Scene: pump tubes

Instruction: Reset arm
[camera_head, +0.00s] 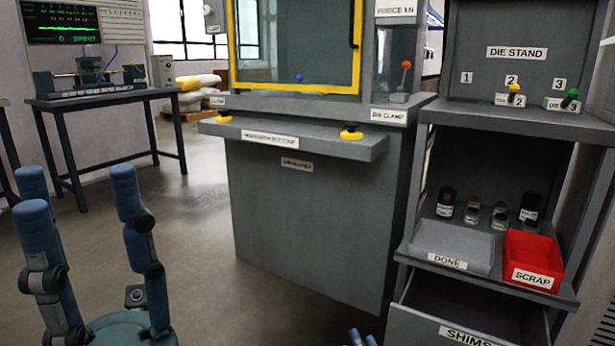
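My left gripper (78,195) stands at the lower left with its blue fingers pointing up. The fingers are spread wide apart, with nothing between them. It is in front of bare floor and apart from the furniture. Small blue tips of my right gripper (362,339) show at the bottom edge, right of centre. The rest of it is cut off, so I cannot tell whether it is open or holds anything.
A grey press cabinet (310,215) with a yellow-framed window and a protruding ledge stands in the centre. A shelf unit at right holds a DONE tray (445,262), a red SCRAP bin (535,250) and an open SHIMS drawer (468,325). A monitor table (105,97) stands behind left.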

